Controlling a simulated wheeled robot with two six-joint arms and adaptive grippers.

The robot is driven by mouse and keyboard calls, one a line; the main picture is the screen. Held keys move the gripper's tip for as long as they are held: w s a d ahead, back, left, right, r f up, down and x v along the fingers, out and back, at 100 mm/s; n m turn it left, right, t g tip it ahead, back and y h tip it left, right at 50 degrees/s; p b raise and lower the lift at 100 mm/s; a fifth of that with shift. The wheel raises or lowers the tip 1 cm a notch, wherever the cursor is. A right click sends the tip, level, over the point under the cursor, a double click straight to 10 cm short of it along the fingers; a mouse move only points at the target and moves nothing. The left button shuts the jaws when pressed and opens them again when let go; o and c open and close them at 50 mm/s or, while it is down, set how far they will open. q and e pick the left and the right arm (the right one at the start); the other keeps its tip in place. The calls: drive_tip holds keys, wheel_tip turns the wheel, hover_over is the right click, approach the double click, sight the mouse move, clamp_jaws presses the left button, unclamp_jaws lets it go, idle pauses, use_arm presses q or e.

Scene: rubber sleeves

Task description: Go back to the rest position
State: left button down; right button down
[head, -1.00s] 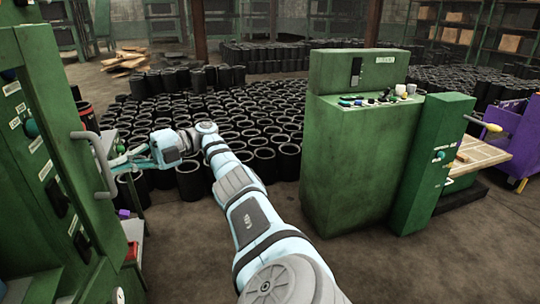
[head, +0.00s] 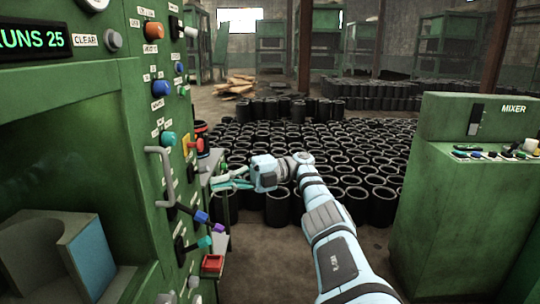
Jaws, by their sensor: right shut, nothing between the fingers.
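My right arm reaches in from the bottom right of the head view, and its gripper (head: 232,179) is at the right side of the green machine panel (head: 115,150). The gripper is shut and empty, its fingers pointing left toward the panel's grey handle (head: 160,175). I cannot tell how much space lies between the fingertips and the panel. Black rubber sleeves (head: 355,185) stand in rows on the floor behind the arm. My left gripper is not in view.
A green mixer console (head: 470,210) stands at the right. The left machine has knobs, levers, a red button box (head: 212,264) and a display reading "RUNS 25" (head: 32,40). Bare floor (head: 265,265) shows between the machines. Wooden planks (head: 233,88) lie at the back.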

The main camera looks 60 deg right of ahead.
wheel_tip(320, 180, up, 10)
idle(0.4)
